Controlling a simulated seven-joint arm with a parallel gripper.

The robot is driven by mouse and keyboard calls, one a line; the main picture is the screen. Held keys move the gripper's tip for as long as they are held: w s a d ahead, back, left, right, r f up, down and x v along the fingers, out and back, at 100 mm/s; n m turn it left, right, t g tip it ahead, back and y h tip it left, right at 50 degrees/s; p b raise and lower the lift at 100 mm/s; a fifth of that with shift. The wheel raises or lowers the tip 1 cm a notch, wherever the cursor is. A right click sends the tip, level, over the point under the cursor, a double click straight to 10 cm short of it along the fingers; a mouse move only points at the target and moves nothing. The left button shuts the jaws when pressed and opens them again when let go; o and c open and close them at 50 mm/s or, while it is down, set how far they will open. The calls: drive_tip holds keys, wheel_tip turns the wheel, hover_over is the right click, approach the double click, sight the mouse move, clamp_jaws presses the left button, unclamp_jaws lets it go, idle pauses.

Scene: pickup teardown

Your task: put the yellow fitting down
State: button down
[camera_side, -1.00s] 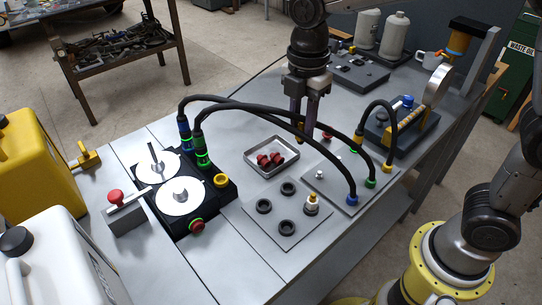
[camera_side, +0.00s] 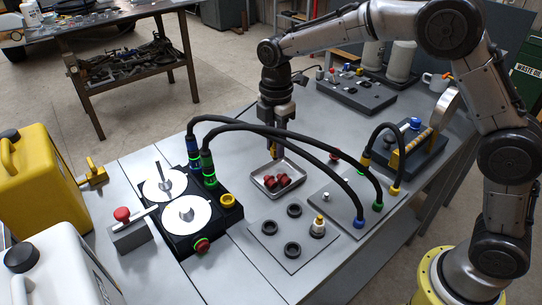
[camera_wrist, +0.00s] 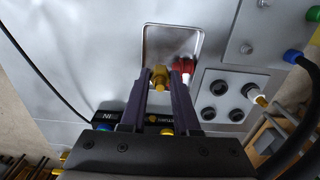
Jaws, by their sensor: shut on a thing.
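The yellow fitting (camera_wrist: 159,76) is between the two fingertips of my gripper (camera_wrist: 162,84) in the wrist view. In the side view my gripper (camera_side: 275,146) points down over the back left part of the metal tray (camera_side: 264,187), shut on the fitting (camera_side: 274,152), which shows only as a small yellow spot. The tray (camera_wrist: 165,44) also shows beyond the fingertips in the wrist view. Red fittings (camera_side: 285,180) lie in the tray; a red one (camera_wrist: 184,66) appears just right of the held fitting. Whether the fitting touches the tray floor I cannot tell.
Black hoses (camera_side: 290,133) arch close to my gripper. A plate with black rings (camera_side: 292,250) and a white-and-yellow fitting (camera_side: 318,228) lies in front of the tray. A black unit with white discs (camera_side: 188,212) is at left.

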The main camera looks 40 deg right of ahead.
drive_tip(key=shift+w+a+f, duration=0.1)
drive_tip(key=shift+w+f, duration=0.5)
drive_tip(key=shift+f, duration=1.7)
drive_tip(key=shift+f, duration=0.1)
drive_tip(key=c, duration=0.9)
unclamp_jaws()
